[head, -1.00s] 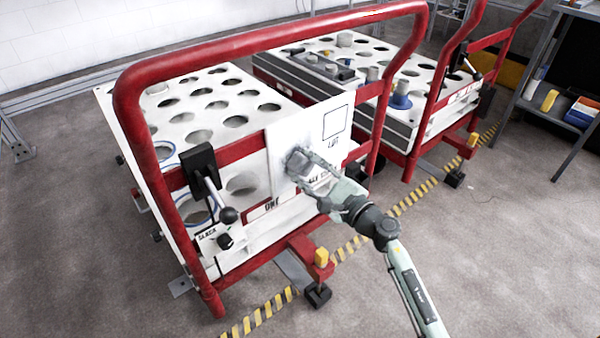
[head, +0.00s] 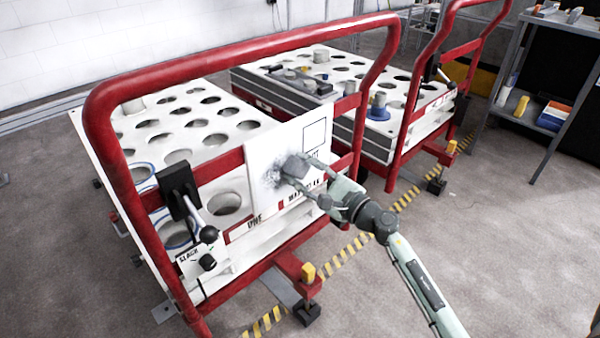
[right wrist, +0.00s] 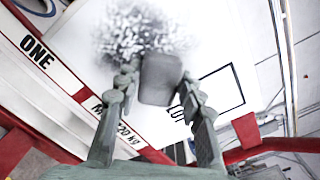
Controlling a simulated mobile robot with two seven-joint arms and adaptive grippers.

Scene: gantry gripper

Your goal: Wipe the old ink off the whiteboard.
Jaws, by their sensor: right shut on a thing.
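The whiteboard (head: 262,150) is a white panel fixed across the red handle frame of the near cart, with a black square outline and part of a word printed on it. A grey, speckled ink patch (head: 271,179) is on its left-middle part; the patch also shows in the right wrist view (right wrist: 140,32). My right gripper (head: 309,184) is shut on a dark grey block-shaped eraser (head: 295,166), held at the board on the patch's right edge. In the right wrist view the eraser (right wrist: 160,79) sits between both fingers and covers part of the board. My left gripper is not in view.
The red handle frame (head: 240,47) surrounds the board. A black lever (head: 180,190) with a ball knob is left of it. A second cart (head: 300,95) stands behind, and a shelf (head: 515,112) stands at right. The floor at lower right is clear.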

